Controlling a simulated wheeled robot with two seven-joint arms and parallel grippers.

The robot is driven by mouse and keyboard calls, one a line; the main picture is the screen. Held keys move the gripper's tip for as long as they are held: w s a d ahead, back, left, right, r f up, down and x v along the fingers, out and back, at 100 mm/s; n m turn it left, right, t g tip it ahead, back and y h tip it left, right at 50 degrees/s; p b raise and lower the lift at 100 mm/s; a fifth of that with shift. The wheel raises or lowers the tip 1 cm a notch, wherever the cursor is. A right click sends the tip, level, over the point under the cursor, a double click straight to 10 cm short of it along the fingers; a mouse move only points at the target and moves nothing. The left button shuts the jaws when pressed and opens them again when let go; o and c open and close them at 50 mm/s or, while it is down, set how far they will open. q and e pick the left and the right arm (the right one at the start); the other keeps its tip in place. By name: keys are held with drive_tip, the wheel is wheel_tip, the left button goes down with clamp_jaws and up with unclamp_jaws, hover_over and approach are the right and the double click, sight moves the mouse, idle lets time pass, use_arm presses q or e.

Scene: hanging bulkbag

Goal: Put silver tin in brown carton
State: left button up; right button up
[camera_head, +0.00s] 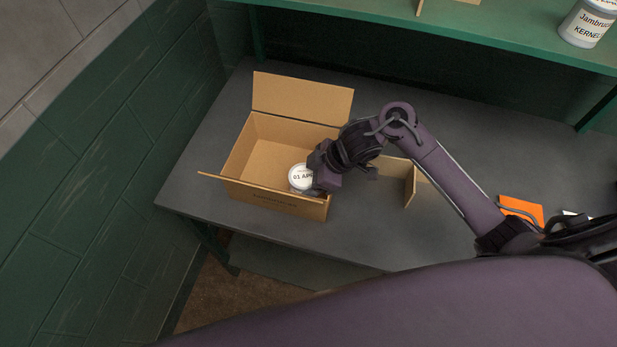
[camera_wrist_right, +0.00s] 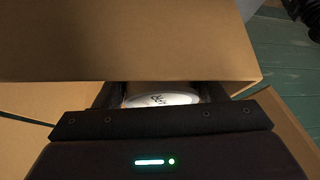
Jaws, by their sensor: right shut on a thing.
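The brown carton (camera_head: 262,195) stands open on the grey table, its flaps spread outward. The silver tin (camera_head: 300,177) shows its round white labelled top at the carton's right front corner, inside the outline of the opening. My right gripper (camera_head: 318,178) reaches in from the right and is shut on the tin. In the right wrist view the tin's white top (camera_wrist_right: 160,99) sits between the two fingers, and a cardboard panel (camera_wrist_right: 130,40) fills the space beyond. The tin's lower part is hidden, so I cannot tell whether it touches the carton floor. My left gripper is not in view.
The grey table (camera_head: 365,235) is clear in front of the carton. An orange item (camera_head: 521,210) lies at the right. A green shelf (camera_head: 420,28) runs above the back, with a labelled tin (camera_head: 588,24) on it. A green brick wall (camera_head: 100,130) is at the left.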

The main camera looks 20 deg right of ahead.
drive_tip(key=shift+f, duration=0.6)
drive_tip(key=o, duration=0.8)
drive_tip(key=v, duration=1.3)
drive_tip(key=shift+a+r+b, duration=0.2)
drive_tip(key=shift+r+b, duration=0.05)
drive_tip(key=shift+b, duration=0.2)
drive_tip(key=shift+w, duration=0.15)
